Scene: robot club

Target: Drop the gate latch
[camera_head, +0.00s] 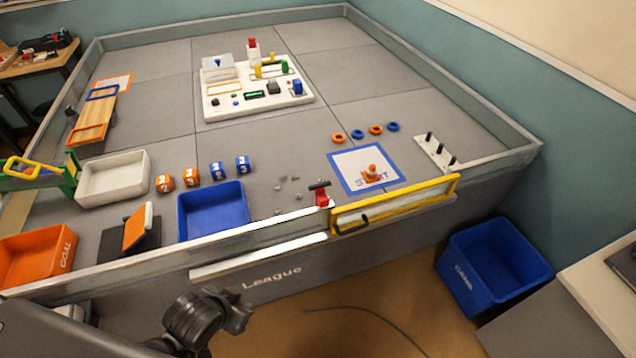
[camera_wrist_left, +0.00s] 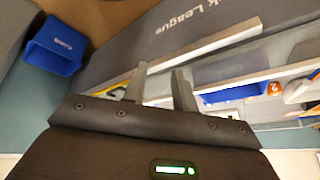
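The gate (camera_head: 395,207) is a yellow-framed panel in the front wall of the field. At its left end is a red latch (camera_head: 322,196) with a black bar (camera_head: 319,185) across its top; the bar looks nearly level. A black pull handle (camera_head: 350,225) is on the gate's front. My left gripper (camera_head: 238,310) is low in front of the wall, left of the latch and apart from it. In the left wrist view its two fingers (camera_wrist_left: 160,88) are spread with nothing between them. Part of the yellow gate (camera_wrist_left: 112,88) shows there beside a finger; I cannot make out the latch.
A white ledge (camera_head: 258,257) runs along the front wall above the lettering. A blue bin (camera_head: 494,266) stands on the floor at right. The floor before the gate is mostly clear.

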